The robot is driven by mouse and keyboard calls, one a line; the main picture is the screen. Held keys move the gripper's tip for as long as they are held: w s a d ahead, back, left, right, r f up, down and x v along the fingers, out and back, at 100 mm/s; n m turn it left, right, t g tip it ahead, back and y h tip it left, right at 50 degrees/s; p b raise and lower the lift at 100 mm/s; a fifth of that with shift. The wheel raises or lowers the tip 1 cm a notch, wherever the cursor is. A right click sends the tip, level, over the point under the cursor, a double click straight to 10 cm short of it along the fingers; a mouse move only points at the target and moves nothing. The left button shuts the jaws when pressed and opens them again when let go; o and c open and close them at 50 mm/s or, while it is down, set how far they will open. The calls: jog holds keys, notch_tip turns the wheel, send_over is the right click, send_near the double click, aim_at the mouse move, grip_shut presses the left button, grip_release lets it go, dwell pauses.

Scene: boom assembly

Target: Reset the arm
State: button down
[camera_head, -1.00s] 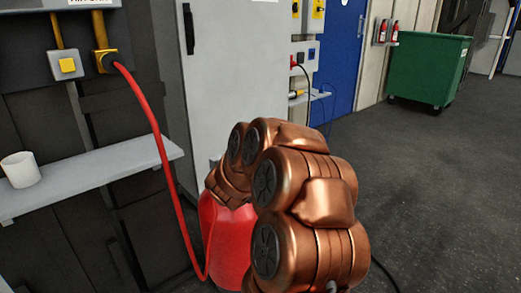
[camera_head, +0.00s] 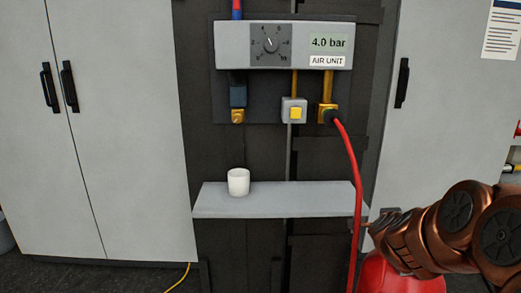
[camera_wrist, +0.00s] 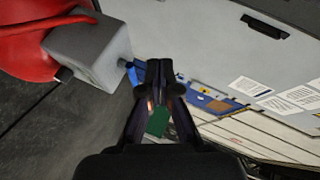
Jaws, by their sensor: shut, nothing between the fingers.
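My gripper (camera_wrist: 159,74) shows in the wrist view with its dark fingers together and nothing between them. Past the fingertips lie a grey cabinet face and a strip of wall with papers. In the head view my copper-coloured arm reaches in from the right edge, in front of a red rounded body (camera_head: 392,276). My gripper's fingers cannot be made out in the head view. The red body also shows at the upper left of the wrist view (camera_wrist: 35,35), beside a grey box (camera_wrist: 90,50).
The air unit (camera_head: 283,45) reads 4.0 bar, with a dial and a yellow button (camera_head: 295,112). A red hose (camera_head: 352,165) hangs from its right outlet down past the shelf (camera_head: 290,203). A white cup (camera_head: 238,182) stands on the shelf. Grey cabinets (camera_head: 130,150) flank it.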

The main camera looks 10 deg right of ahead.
jog(key=s+a+r+n+y+p, duration=0.1)
jog(key=a+r+n+y+p, duration=0.15)
jog(key=a, duration=0.45)
jog(key=s+a+r+n+g+y+p, duration=0.1)
jog(key=s+a+r+n+y+p, duration=0.1)
jog(key=a+n+y+p, duration=0.3)
jog(key=s+a+r+n+p, duration=0.1)
jog(key=a+r+n, duration=0.1)
jog(key=a, duration=0.6)
jog(key=s+a+r+n+g+y+p, duration=0.3)
jog(key=s+a+n+g+p, duration=0.35)
jog(key=s, duration=0.55)
jog(key=s+r+n+g+h+p, duration=0.1)
jog(key=s+r+n+g+p, duration=0.1)
jog(key=s, duration=0.9)
jog(key=s+r+n+g+h+p, duration=0.1)
jog(key=s+r+n+g+p, duration=0.2)
jog(key=s, duration=0.8)
jog(key=shift+s+r+n+g+p, duration=0.2)
jog(key=shift+r+n+g+p, duration=0.15)
jog(key=shift+r+p, duration=1.1)
jog(key=shift+d+f+h, duration=0.1)
jog(key=shift+f+h, duration=0.15)
jog(key=shift+f, duration=0.05)
